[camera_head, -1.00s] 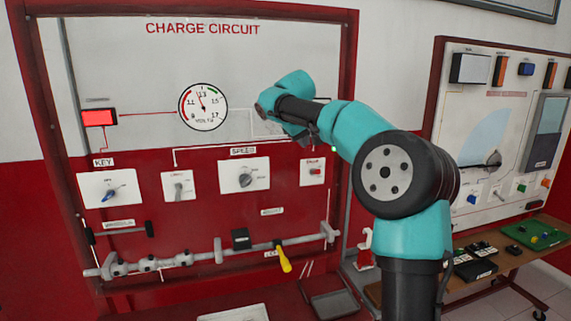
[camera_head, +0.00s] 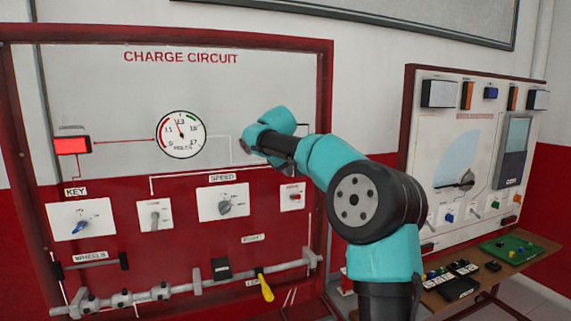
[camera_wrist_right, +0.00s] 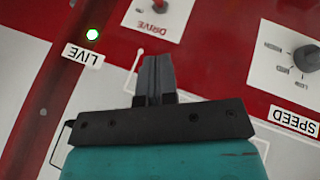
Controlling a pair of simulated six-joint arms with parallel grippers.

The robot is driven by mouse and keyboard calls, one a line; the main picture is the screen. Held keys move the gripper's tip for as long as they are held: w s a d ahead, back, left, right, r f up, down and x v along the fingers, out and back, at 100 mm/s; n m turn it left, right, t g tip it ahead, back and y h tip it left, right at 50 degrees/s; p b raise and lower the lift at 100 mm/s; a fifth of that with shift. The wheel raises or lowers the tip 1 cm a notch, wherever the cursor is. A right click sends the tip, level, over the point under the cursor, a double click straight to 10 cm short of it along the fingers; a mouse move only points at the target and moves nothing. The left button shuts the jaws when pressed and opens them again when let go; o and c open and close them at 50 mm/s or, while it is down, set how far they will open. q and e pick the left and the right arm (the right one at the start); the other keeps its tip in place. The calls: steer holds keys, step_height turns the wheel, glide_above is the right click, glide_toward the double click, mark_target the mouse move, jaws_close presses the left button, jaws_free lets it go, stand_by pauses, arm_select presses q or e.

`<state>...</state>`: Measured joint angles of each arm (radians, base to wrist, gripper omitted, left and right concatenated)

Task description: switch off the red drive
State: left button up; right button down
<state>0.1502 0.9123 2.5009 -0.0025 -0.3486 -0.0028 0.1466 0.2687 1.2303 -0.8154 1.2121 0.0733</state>
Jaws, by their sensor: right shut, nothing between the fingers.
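The red drive switch (camera_head: 292,196) is a small red part on a white plate at the right of the charge circuit panel. In the right wrist view the red drive switch (camera_wrist_right: 160,5) is cut by the top edge, above its DRIVE label. My right gripper (camera_wrist_right: 155,60) is shut and empty, its fingertips just below that plate in the picture. Whether it touches the panel I cannot tell. In the head view my right arm crosses in front of the panel's right side, and the fingers are not clear. My left gripper is not in view.
A lit LIVE lamp (camera_wrist_right: 92,34) and a SPEED knob (camera_wrist_right: 306,58) flank the gripper in the wrist view. The panel also has a volt gauge (camera_head: 181,135), a blue key knob (camera_head: 80,226) and a yellow-handled lever (camera_head: 265,287). A second board (camera_head: 450,215) stands right.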

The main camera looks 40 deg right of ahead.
mark_target(296, 197)
steer(key=d+f, duration=0.1)
steer(key=f, duration=0.1)
steer(key=d+f, duration=0.1)
steer(key=f, duration=0.1)
steer(key=d+f, duration=0.1)
steer(key=f, duration=0.2)
steer(key=shift+s+d+f, duration=0.1)
steer(key=shift+s+d, duration=0.05)
steer(key=shift+s, duration=0.1)
